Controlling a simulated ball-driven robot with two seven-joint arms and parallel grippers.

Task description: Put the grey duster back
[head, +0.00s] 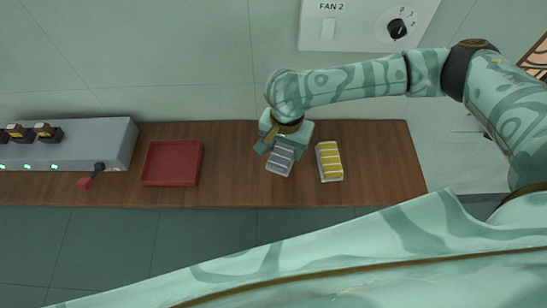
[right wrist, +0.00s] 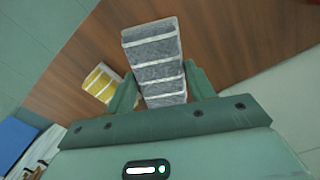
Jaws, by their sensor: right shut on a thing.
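The grey duster (head: 281,158) has pale stripes across it. My right gripper (head: 277,143) is shut on it above the wooden bench, in the middle of the head view. In the right wrist view the duster (right wrist: 155,60) sticks out between the two fingers of my right gripper (right wrist: 160,88). I cannot tell whether the duster touches the bench. A yellow striped duster (head: 329,161) stands apart, just to the right of the grey one; it also shows in the right wrist view (right wrist: 102,83). My left gripper is not in view.
A red tray (head: 172,163) lies on the wooden bench (head: 229,165), left of my right gripper. A grey instrument box (head: 85,142) with a lever stands at the far left. A FAN 2 panel (head: 365,25) is on the wall. The bench right of the yellow duster is clear.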

